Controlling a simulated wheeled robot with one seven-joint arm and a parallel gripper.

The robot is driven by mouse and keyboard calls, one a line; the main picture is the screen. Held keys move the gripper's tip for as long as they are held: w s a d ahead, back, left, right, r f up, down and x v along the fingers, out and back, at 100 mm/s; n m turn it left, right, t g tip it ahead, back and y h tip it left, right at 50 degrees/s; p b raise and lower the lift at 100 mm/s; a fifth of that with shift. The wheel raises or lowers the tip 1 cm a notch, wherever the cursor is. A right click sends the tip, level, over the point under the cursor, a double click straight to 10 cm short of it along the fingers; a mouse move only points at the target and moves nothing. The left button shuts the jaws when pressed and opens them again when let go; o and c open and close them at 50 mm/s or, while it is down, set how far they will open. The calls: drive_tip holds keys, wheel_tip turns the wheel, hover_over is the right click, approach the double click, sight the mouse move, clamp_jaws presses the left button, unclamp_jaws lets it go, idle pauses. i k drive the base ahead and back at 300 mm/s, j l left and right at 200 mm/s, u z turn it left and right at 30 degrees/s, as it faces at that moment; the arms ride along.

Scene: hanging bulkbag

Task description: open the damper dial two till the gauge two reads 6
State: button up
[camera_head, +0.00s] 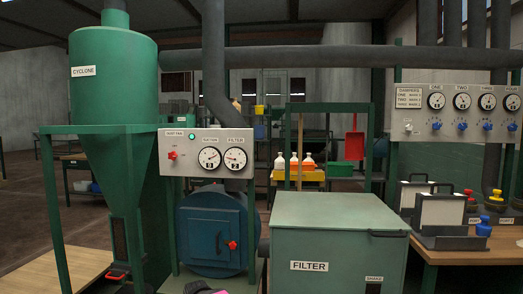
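The damper panel (415,128) is a pale board at the right, with a row of round gauges labelled ONE to FOUR. Gauge two (462,101) is the second from the left, a white face in a dark rim; its needle is too small to read surely. Damper dial two (462,126) is the small blue knob right below it. Nothing touches the dial. My gripper's fingers do not show; only a small dark and pink piece is cut off at the bottom edge, and I cannot tell what part it is.
The green filter box (335,222) stands in front, left of the panel. A wooden bench (465,257) below the panel holds two cases (440,207) and coloured buttons. The green cyclone (112,70) and a second gauge board (180,142) stand at the left.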

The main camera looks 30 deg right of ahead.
sight(462, 126)
drive_tip(key=z, duration=2.6)
drive_tip(key=l+z, duration=0.35)
drive_tip(key=l, duration=0.9)
drive_tip(key=i+j, duration=0.3)
drive_tip(key=j, duration=0.25)
